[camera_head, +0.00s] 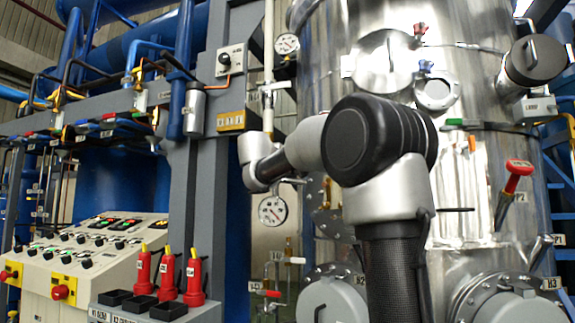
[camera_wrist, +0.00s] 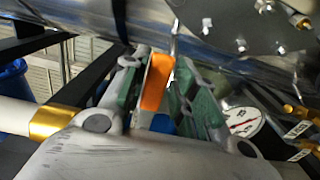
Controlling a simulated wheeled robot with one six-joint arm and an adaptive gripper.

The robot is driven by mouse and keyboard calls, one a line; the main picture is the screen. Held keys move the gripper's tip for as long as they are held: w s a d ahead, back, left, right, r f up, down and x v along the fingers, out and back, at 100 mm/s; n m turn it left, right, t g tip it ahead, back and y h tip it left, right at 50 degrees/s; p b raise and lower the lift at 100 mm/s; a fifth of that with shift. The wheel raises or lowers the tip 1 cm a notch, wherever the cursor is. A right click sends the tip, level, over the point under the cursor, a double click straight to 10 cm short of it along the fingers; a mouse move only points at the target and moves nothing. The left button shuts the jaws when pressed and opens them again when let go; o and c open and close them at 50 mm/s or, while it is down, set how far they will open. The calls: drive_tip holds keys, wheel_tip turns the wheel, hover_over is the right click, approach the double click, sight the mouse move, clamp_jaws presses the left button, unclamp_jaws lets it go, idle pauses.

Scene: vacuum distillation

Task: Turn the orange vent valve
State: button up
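An orange valve handle (camera_wrist: 157,82) shows in the wrist view as a flat upright plate. It stands between the fingers of my gripper (camera_wrist: 160,76), nearer to the left finger. The fingers have green inner pads. They are apart, with a gap between the handle and the right pad. Whether the left pad touches the handle I cannot tell. In the head view my arm reaches toward the pipework left of the steel vessel. The gripper's fingers and this handle cannot be made out there.
A round gauge (camera_wrist: 243,122) is right of the fingers; a gauge (camera_head: 272,210) hangs below my wrist in the head view. A white pipe with a gold band (camera_wrist: 52,122) is at the left. The steel vessel (camera_head: 465,190) and a grey column (camera_head: 205,200) flank my arm.

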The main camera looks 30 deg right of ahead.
drive_tip(key=shift+o, duration=0.5)
drive_tip(key=shift+r, duration=0.1)
drive_tip(key=v, duration=1.2)
